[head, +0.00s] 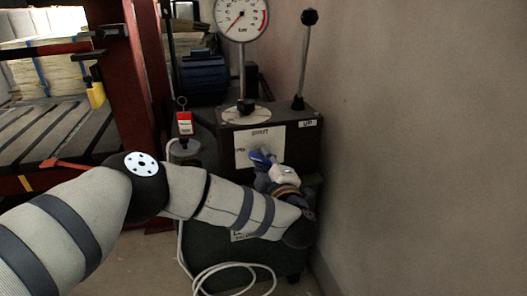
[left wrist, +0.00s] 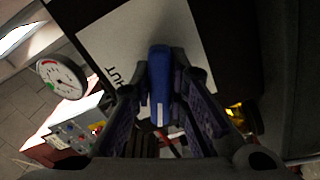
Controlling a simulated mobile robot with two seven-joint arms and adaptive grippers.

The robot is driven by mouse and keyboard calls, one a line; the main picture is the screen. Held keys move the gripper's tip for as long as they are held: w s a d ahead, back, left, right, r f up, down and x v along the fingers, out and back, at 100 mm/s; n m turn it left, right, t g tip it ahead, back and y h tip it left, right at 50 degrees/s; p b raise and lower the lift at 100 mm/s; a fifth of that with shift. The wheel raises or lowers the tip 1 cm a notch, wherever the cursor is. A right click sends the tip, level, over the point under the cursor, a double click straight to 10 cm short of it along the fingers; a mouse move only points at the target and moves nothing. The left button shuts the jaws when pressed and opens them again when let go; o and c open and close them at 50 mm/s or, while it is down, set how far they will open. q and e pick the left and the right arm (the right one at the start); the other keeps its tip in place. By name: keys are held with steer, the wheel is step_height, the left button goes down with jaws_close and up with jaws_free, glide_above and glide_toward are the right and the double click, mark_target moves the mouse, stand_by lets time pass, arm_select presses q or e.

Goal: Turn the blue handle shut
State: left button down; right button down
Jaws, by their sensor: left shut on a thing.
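The blue handle (head: 260,158) is on the front of a dark machine box, over a white sheet of paper (head: 246,147) with lettering that reads like "SHUT". My left gripper (head: 268,165) is at the handle, and my own wrist hides part of both. In the left wrist view the blue handle (left wrist: 159,85) stands between the two dark fingers of my left gripper (left wrist: 161,88), which are closed in on it from both sides. Its far end sticks out beyond the fingertips over the white sheet (left wrist: 125,45). My right gripper is not seen.
A round dial gauge (head: 241,17) stands on the box, beside an upright lever (head: 304,55) with a black knob. A red and white tag (head: 185,123) hangs at the left. A white cable (head: 222,268) lies coiled on the floor. A bare wall (head: 420,150) closes off the right side.

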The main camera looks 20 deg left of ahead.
arm_select(q)
steer(key=m+p, duration=0.1)
steer(key=m, duration=0.2)
steer(key=shift+r+p, duration=0.25)
steer(key=shift+p, duration=0.1)
steer(key=m+p, duration=0.1)
steer(key=m, duration=0.2)
steer(key=shift+d+m+p, duration=0.1)
steer(key=shift+m+p, duration=0.2)
steer(key=m+p, duration=0.1)
steer(key=m, duration=0.2)
steer(key=shift+f, duration=0.15)
steer(key=shift+f+m, duration=0.15)
steer(key=shift+m, duration=1.45)
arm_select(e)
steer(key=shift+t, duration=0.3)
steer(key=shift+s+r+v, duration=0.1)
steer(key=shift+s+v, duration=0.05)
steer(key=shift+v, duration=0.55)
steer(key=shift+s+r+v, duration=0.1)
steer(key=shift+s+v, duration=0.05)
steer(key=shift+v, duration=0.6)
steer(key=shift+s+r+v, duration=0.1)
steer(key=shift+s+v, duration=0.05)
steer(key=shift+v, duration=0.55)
arm_select(q)
steer(key=c, duration=1.6)
jaws_free()
steer(key=shift+o, duration=0.2)
steer(key=v, duration=1.2)
